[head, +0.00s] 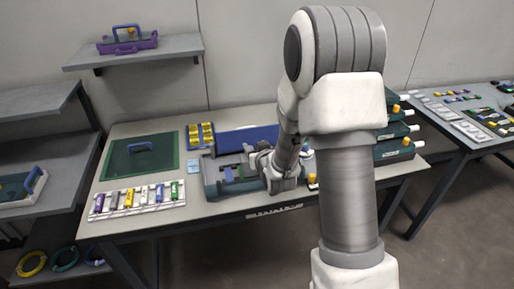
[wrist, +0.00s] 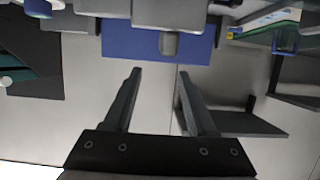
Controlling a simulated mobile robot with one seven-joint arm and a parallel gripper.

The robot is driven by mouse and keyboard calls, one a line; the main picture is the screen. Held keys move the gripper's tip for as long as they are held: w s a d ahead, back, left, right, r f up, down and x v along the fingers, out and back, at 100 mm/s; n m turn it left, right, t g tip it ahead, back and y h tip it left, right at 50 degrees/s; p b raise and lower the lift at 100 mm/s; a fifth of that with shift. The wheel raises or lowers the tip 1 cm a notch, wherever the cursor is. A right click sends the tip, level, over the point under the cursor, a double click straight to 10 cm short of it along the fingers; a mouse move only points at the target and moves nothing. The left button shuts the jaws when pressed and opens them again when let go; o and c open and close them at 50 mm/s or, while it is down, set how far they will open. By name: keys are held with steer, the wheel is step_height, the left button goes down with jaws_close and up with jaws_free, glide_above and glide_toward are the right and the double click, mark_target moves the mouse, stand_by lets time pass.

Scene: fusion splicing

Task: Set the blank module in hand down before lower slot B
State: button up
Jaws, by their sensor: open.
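My gripper (wrist: 158,74) is open in the wrist view, with clear space between its two dark fingers. In the head view my gripper (head: 272,172) is small and partly hidden by my arm, low over the grey-green device (head: 215,182) on the table. A small grey block (wrist: 169,44) shows beyond the fingertips, in front of a blue panel (wrist: 120,42); it appears apart from the fingers. I cannot tell whether it is the blank module. No slot can be made out as lower slot B. Much behind my arm is hidden.
The blue panel (head: 235,138) stands behind the device. A rack of coloured pieces (head: 130,212), a green mat (head: 115,165) and yellow pieces (head: 200,135) lie to the left. Stacked dark green units (head: 395,150) stand right, partly behind my arm.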

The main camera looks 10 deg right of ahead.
steer(key=shift+r+p, duration=0.85)
steer(key=shift+p, duration=0.2)
steer(key=p+v, duration=0.7)
steer(key=v, duration=0.2)
steer(key=shift+p, duration=0.4)
steer(key=p, duration=0.4)
steer(key=shift+s+r, duration=0.25)
steer(key=shift+s, duration=0.15)
steer(key=s+p, duration=0.1)
steer(key=p, duration=0.4)
steer(key=shift+s, duration=0.4)
steer(key=shift+r, duration=0.1)
